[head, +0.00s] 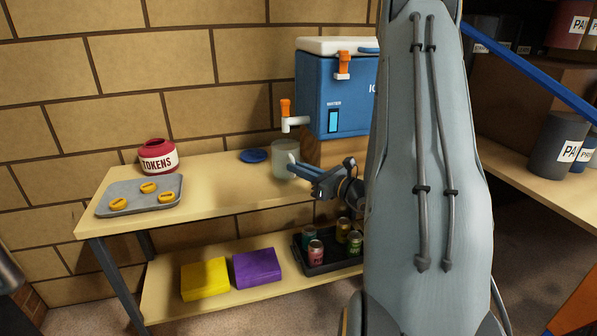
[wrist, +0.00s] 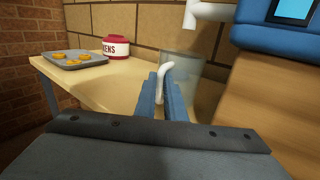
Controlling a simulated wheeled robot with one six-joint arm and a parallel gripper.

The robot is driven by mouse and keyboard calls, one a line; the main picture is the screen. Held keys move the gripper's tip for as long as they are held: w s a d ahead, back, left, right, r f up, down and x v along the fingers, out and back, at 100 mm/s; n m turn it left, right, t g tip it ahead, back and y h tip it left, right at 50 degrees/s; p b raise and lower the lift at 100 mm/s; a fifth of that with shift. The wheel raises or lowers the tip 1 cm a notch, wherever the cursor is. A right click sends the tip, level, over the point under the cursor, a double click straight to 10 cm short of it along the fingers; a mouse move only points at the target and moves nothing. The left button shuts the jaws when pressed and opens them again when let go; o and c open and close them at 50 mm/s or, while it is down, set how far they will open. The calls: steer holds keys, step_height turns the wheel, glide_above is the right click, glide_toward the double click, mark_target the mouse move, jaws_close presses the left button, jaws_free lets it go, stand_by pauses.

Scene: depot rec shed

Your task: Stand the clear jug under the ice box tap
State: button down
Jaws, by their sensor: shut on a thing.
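The clear jug (head: 283,150) is upright below the white tap (head: 293,121) of the blue ice box (head: 335,85). In the wrist view the jug (wrist: 190,68) has a pale handle (wrist: 165,72), and the tap (wrist: 203,12) shows above it. My gripper (head: 291,168) reaches in from the right and its blue fingers are shut on the jug's handle. The fingers also show in the wrist view (wrist: 162,98). I cannot tell whether the jug's base touches the table or hangs a little above it.
The ice box sits on a wooden block (wrist: 250,95). A blue disc (head: 254,156) lies left of the jug. A red tokens jar (head: 157,157) and a grey tray (head: 140,200) with yellow tokens stand further left. The table (head: 215,190) between is bare.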

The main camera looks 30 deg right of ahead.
steer(key=shift+f, duration=0.55)
steer(key=c, duration=1.8)
jaws_free()
steer(key=shift+c, duration=0.2)
